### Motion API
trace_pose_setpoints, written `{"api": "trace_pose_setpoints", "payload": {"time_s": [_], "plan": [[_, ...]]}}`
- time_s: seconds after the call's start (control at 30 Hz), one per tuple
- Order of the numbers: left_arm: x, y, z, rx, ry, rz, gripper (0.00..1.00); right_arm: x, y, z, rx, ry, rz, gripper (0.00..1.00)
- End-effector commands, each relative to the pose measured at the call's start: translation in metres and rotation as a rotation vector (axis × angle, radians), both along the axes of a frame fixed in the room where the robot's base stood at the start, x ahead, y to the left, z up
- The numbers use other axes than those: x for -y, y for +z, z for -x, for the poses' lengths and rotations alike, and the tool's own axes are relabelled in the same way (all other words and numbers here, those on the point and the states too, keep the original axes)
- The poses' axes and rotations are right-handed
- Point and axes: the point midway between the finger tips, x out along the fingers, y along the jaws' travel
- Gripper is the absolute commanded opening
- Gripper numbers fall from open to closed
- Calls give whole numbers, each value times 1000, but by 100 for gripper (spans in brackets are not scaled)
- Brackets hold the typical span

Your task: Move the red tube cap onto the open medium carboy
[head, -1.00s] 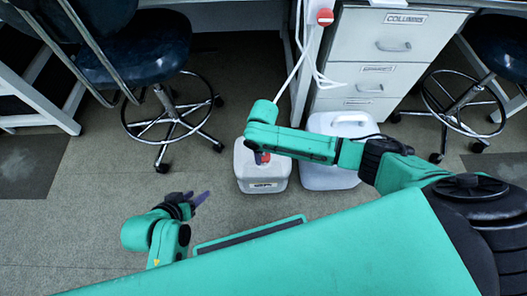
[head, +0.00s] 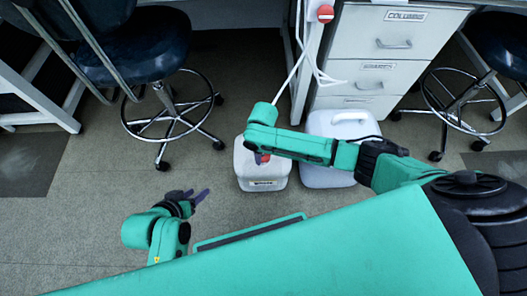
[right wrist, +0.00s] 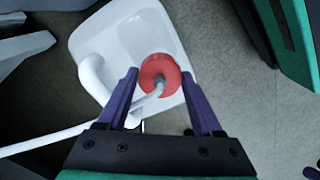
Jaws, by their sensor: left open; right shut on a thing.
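The red tube cap (right wrist: 160,71), with a white tube running from it, is between the fingers of my right gripper (right wrist: 158,75), which is shut on it. In the right wrist view the cap overlaps the top of a white carboy (right wrist: 120,35) with a handle on its left; I cannot tell whether they touch. In the head view the right gripper (head: 262,157) is over the smaller, labelled white carboy (head: 264,181), hiding most of its top. My left gripper (head: 196,197) is open and empty above the floor, left of that carboy.
A larger white carboy (head: 325,177) stands right beside the smaller one, partly behind my right arm. A drawer cabinet (head: 375,60) stands behind, with white tubes (head: 292,75) hanging beside it. Wheeled stools (head: 165,110) are left and right. The floor (head: 60,225) at left is clear.

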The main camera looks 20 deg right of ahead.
Motion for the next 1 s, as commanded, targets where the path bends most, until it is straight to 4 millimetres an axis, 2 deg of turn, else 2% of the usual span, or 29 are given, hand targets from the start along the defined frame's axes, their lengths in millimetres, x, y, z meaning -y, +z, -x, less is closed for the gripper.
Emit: {"api": "trace_pose_setpoints", "payload": {"time_s": [0.77,0.8,0.83,0.87,1.0], "plan": [[0,-1,0,0,0,0,50,0,-10,0,0,1,0,10],[0,-1,0,0,0,0,50,0,-10,0,0,1,0,83],[0,-1,0,0,0,0,50,0,-10,0,0,0,0,94],[0,-1,0,0,0,0,50,0,-10,0,0,0,0,100],[0,-1,0,0,0,0,50,0,-10,0,0,0,0,100]]}}
